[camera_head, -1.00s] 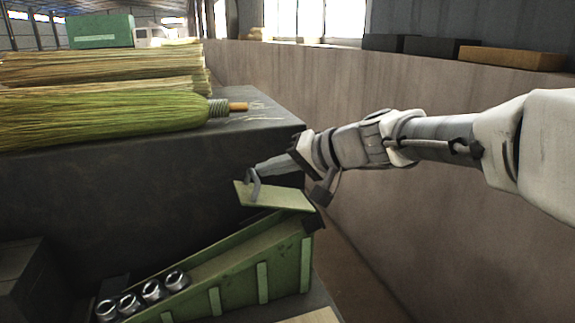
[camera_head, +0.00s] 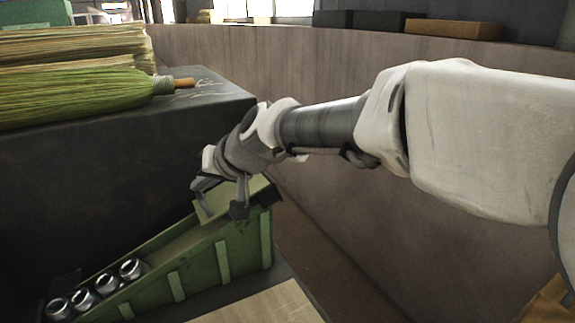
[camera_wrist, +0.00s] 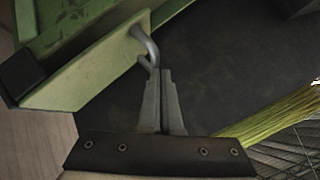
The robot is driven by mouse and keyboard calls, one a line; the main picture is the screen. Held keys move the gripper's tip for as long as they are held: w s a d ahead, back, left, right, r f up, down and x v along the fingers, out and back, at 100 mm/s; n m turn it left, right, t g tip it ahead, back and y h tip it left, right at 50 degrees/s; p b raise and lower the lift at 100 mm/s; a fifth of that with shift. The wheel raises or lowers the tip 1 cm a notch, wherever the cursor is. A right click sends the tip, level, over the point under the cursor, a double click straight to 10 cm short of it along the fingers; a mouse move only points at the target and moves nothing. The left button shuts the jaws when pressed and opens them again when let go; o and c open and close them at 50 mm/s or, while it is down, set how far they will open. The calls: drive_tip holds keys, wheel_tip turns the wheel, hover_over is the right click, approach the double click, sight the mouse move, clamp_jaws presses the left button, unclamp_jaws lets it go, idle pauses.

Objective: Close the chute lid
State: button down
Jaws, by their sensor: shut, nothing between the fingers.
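The green chute (camera_head: 190,262) slopes down to the left beside the dark bench. Its lid (camera_head: 208,209), a light green plate, is at the upper end, partly hidden by my arm. In the wrist view the lid (camera_wrist: 88,72) is a flat plate standing at an angle to the chute (camera_wrist: 62,22), with a curved grey handle (camera_wrist: 146,44) on its face. My gripper (camera_wrist: 158,74) is shut and empty, its tips at the lower end of the handle. I cannot tell whether they touch it. In the head view my gripper (camera_head: 198,186) is mostly hidden behind the wrist.
Several metal ferrules (camera_head: 104,285) sit at the chute's low end. A green broom head (camera_head: 80,97) and straw bundles (camera_head: 75,52) lie on the dark bench (camera_head: 110,165). A curved wall (camera_head: 330,215) runs behind my arm, with boxes (camera_head: 453,28) on its ledge.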

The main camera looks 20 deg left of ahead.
drive_tip(key=shift+f, duration=0.25)
idle(0.3)
